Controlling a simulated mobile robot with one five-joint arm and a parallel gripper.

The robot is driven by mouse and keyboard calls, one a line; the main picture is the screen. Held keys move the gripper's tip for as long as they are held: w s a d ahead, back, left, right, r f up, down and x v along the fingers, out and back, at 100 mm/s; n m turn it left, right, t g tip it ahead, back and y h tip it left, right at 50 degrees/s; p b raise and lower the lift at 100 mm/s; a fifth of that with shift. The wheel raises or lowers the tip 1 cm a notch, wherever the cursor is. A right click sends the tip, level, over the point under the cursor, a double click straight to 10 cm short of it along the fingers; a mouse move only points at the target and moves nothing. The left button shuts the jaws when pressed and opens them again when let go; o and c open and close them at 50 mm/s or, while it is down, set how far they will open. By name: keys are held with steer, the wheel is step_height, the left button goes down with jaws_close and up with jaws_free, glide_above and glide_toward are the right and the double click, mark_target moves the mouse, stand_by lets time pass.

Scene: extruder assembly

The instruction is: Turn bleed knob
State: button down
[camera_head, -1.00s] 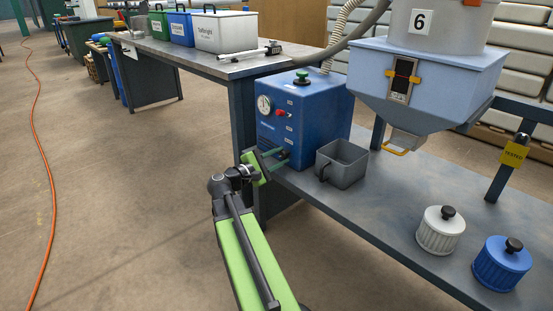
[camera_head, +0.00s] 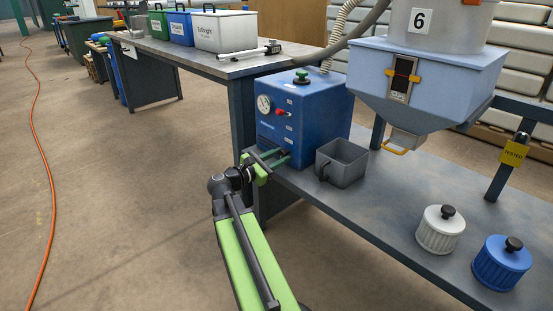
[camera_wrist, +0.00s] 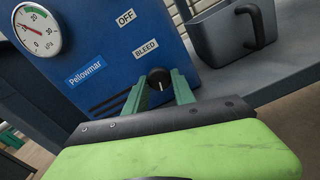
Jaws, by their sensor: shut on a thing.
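The bleed knob (camera_wrist: 159,79) is a small black round knob with a white mark, under the BLEED label (camera_wrist: 145,48) on the blue machine (camera_wrist: 100,40). In the head view the blue machine (camera_head: 322,115) stands on the bench and the knob is hidden at my fingers. My gripper (camera_head: 277,158) is at the lower front of the machine. In the wrist view my gripper (camera_wrist: 160,88) has its two green fingers on either side of the knob, shut on it.
A grey open bin with a handle (camera_wrist: 222,38) stands right of the machine; it also shows in the head view (camera_head: 345,170). A red switch (camera_head: 281,113) and a gauge (camera_wrist: 38,29) are on the machine front. A white lidded jar (camera_head: 438,235) and blue one (camera_head: 500,268) stand further right.

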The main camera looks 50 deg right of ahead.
steer(key=shift+w+r, duration=0.1)
stand_by(0.3)
steer(key=c, duration=1.1)
jaws_free()
steer(key=shift+a, duration=0.1)
steer(key=a, duration=1.1)
steer(key=w+a, duration=0.1)
steer(key=a, duration=0.5)
steer(key=shift+a, duration=0.1)
